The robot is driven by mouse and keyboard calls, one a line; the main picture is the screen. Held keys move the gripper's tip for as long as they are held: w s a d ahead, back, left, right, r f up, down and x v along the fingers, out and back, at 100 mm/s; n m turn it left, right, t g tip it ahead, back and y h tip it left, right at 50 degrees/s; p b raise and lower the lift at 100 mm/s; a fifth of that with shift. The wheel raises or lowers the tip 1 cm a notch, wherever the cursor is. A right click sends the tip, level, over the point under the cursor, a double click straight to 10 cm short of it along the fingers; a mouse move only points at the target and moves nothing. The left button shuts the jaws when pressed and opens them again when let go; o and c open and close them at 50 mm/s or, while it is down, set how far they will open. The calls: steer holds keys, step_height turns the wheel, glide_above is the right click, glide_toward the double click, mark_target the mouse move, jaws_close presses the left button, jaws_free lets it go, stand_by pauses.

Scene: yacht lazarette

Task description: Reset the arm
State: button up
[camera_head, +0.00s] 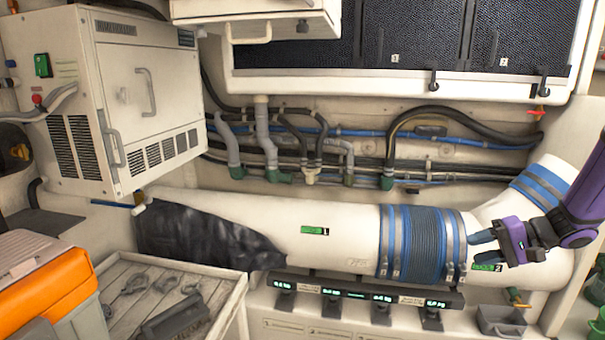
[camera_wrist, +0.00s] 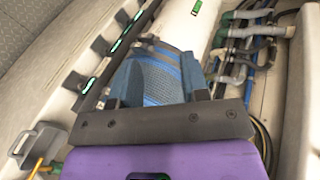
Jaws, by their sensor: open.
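My purple gripper (camera_head: 478,230) is at the right in the head view, its fingers pointing left towards the blue ribbed sleeve (camera_head: 424,244) on the large white duct (camera_head: 340,236). In the wrist view my gripper (camera_wrist: 158,100) is open, with its two dark fingers apart and the blue sleeve (camera_wrist: 155,78) showing between and beyond them. I see nothing held. Whether the fingers touch the sleeve or the duct I cannot tell.
A rail of small displays (camera_head: 330,304) runs below the duct. Hoses and pipes (camera_head: 300,150) line the wall above it. A white cabinet (camera_head: 120,100), a wooden-topped tray (camera_head: 140,300) and an orange case (camera_head: 45,285) stand left. A grey bin (camera_head: 503,321) sits lower right.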

steer(key=s+a+r+n+g+h, duration=0.3)
steer(key=s+a+r+n+h, duration=0.15)
steer(key=s+a+r, duration=0.6)
steer(key=s+r+t+h, duration=0.2)
steer(key=s+r+h, duration=0.1)
steer(key=s, duration=0.3)
steer(key=s+a+r+t+h, duration=0.1)
steer(key=s+r+t+h, duration=0.1)
steer(key=s+r+h, duration=0.2)
steer(key=shift+s+a+r+n, duration=0.15)
steer(key=shift+s+r+n, duration=0.2)
steer(key=shift+s+r, duration=0.95)
steer(key=shift+s+f, duration=0.45)
steer(key=shift+f, duration=0.05)
